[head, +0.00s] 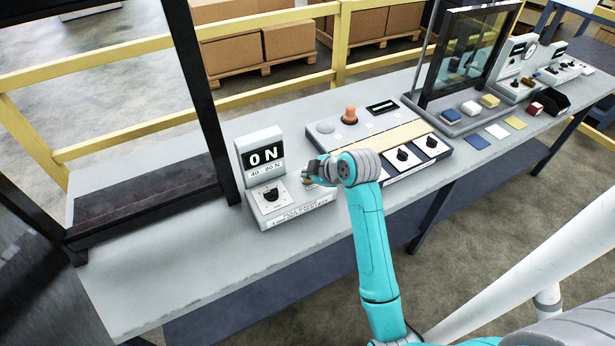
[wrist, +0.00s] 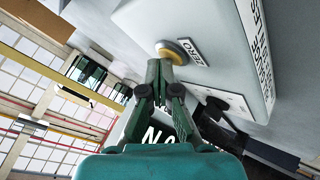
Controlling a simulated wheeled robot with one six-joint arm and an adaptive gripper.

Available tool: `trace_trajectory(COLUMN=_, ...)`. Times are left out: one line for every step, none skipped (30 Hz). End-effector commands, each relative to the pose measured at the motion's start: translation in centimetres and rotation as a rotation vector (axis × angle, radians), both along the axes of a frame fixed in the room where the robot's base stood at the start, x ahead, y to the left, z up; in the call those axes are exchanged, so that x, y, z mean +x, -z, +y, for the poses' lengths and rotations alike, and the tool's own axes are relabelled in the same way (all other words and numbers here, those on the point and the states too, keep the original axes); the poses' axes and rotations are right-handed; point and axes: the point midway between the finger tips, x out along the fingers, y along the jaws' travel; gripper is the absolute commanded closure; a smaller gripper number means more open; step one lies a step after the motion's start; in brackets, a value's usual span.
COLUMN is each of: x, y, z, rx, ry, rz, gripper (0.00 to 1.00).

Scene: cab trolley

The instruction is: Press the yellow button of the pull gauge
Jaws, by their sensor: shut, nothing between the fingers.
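The pull gauge (head: 262,158) stands on the grey bench, a light grey box with an upright display reading "0 N" and "40 - 80 N" below it. A black knob (head: 271,194) is on its sloped front. Its yellow button (wrist: 173,52) shows in the wrist view beside a "ZERO" label; in the head view it is mostly hidden by my gripper (head: 307,173). My gripper is shut and empty, over the right part of the gauge. In the wrist view the closed fingertips (wrist: 160,68) overlap the lower edge of the button. I cannot tell whether they touch it.
A wide panel with an orange button (head: 349,115) and black knobs stands close to the right of the gauge. A dark frame post (head: 208,100) rises to its left. The bench (head: 200,265) in front of the gauge is clear.

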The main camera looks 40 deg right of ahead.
Motion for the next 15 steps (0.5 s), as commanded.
trace_trajectory(x=-0.02, y=0.06, z=0.00, rx=0.000, ry=0.000, rz=0.001, gripper=1.00)
trace_trajectory(x=-0.02, y=0.06, z=0.00, rx=0.000, ry=0.000, rz=0.001, gripper=1.00)
trace_trajectory(x=-0.02, y=0.06, z=0.00, rx=0.000, ry=0.000, rz=0.001, gripper=1.00)
trace_trajectory(x=-0.02, y=0.06, z=0.00, rx=0.000, ry=0.000, rz=0.001, gripper=1.00)
trace_trajectory(x=-0.02, y=0.06, z=0.00, rx=0.000, ry=0.000, rz=0.001, gripper=1.00)
trace_trajectory(x=-0.02, y=0.05, z=-0.01, rx=0.000, ry=0.000, rz=0.001, gripper=1.00)
trace_trajectory(x=-0.02, y=0.05, z=-0.01, rx=0.000, ry=0.000, rz=0.001, gripper=1.00)
trace_trajectory(x=-0.02, y=0.03, z=-0.01, rx=0.000, ry=0.000, rz=0.001, gripper=1.00)
trace_trajectory(x=-0.01, y=-0.01, z=-0.01, rx=0.000, ry=0.000, rz=0.001, gripper=1.00)
trace_trajectory(x=-0.01, y=-0.07, z=-0.01, rx=0.000, ry=0.000, rz=0.001, gripper=1.00)
trace_trajectory(x=0.00, y=-0.13, z=-0.01, rx=0.000, ry=0.001, rz=0.001, gripper=1.00)
trace_trajectory(x=0.01, y=-0.27, z=-0.02, rx=0.000, ry=0.000, rz=0.000, gripper=1.00)
trace_trajectory(x=0.02, y=-0.40, z=-0.02, rx=-0.001, ry=0.001, rz=-0.001, gripper=1.00)
trace_trajectory(x=0.03, y=-0.55, z=-0.04, rx=-0.001, ry=0.000, rz=-0.001, gripper=1.00)
trace_trajectory(x=0.04, y=-0.75, z=-0.04, rx=-0.001, ry=0.000, rz=-0.001, gripper=1.00)
